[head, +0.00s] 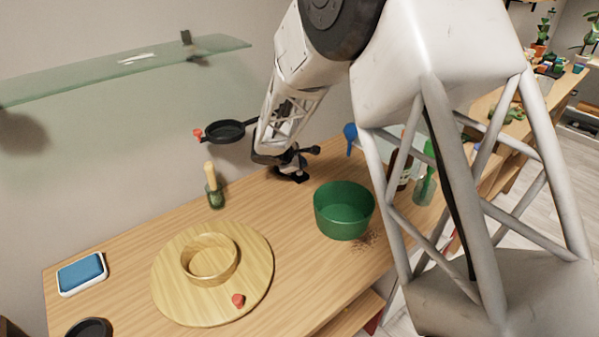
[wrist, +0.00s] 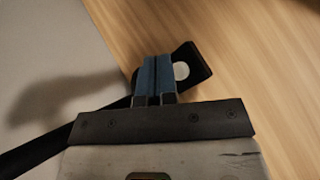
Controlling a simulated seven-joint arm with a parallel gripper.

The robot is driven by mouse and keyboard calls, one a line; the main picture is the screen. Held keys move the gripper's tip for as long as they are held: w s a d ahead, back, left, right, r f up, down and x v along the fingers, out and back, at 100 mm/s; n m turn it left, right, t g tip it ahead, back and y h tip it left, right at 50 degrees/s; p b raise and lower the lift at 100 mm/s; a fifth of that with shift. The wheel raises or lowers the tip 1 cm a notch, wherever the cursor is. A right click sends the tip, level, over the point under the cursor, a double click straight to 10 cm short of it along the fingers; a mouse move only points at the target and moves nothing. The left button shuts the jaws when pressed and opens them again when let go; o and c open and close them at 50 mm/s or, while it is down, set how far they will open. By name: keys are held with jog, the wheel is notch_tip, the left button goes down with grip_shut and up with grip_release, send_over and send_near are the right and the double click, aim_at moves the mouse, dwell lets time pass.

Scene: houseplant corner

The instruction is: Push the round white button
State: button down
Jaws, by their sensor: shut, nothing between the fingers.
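The round white button (wrist: 181,71) sits on a small black housing (wrist: 200,58) on the wooden table, close to the wall. My gripper (wrist: 156,60) is shut, its two blue fingers pressed together with nothing between them. In the wrist view the fingertips lie just left of the white button and cover the left part of the housing. I cannot tell whether they touch it. In the head view my gripper (head: 293,160) is low over the back of the table, above the dark housing (head: 301,178). The white button cannot be made out there.
A green bowl (head: 343,211) stands in front and right of the housing, with brown crumbs beside it. A brush in a green holder (head: 215,188) and a round wooden board (head: 168,290) stand to the left. A glass shelf (head: 110,62) hangs on the wall.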

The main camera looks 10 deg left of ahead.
jog(key=shift+f, duration=0.1)
dwell(0.3)
jog(key=shift+f, duration=0.3)
jog(key=shift+f, duration=0.25)
dwell(0.7)
jog(key=shift+r, duration=0.65)
jog(key=shift+r, duration=0.1)
dwell(0.4)
jog(key=shift+r, duration=2.95)
